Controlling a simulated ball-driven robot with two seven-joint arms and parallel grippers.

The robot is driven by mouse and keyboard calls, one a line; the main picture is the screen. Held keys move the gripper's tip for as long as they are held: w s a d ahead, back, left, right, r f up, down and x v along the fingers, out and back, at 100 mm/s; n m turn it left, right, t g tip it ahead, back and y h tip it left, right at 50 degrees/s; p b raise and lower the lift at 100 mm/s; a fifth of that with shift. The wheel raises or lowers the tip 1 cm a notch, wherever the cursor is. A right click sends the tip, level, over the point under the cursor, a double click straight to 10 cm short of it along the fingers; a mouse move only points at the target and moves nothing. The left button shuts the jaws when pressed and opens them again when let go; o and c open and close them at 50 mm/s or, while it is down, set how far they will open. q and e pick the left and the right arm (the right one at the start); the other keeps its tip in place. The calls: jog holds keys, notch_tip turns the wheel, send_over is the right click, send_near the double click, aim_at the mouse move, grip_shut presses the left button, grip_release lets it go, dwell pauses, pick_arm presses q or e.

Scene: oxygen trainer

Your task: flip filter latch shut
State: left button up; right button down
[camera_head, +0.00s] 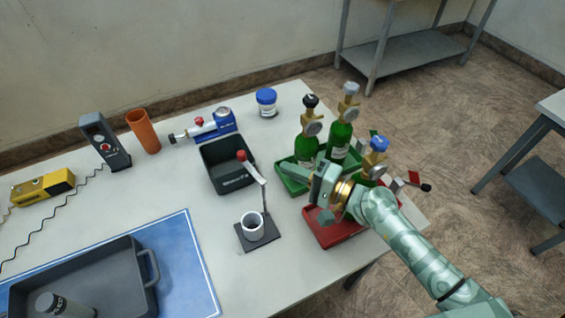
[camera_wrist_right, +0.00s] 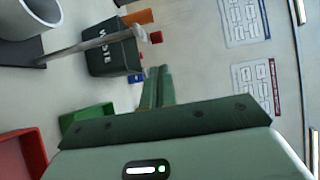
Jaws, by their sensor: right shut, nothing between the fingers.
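A small dark stand (camera_head: 258,236) holds a white cup (camera_head: 253,226), with a thin upright post beside it. From the post top a pale lever with a red tip (camera_head: 242,156), likely the latch, slants up to the left, clear of the cup. In the right wrist view the cup (camera_wrist_right: 32,14) and the post (camera_wrist_right: 85,44) show at the upper left. My right gripper (camera_head: 321,190) is right of the stand, above the trays, apart from the lever. Its fingers (camera_wrist_right: 158,86) are together and empty. My left gripper is not in view.
Green gas bottles (camera_head: 340,140) with regulators stand behind my right gripper, by a green tray (camera_head: 290,181) and a red tray (camera_head: 322,235). A black waste bin (camera_head: 226,178) stands behind the stand. A dark grey tub (camera_head: 105,262) sits left on a blue mat (camera_head: 200,262).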

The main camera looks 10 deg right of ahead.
aim_at(251, 167)
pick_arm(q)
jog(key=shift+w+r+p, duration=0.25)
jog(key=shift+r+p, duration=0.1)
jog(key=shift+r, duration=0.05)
pick_arm(e)
jog(key=x, duration=0.8)
jog(key=shift+a, duration=0.2)
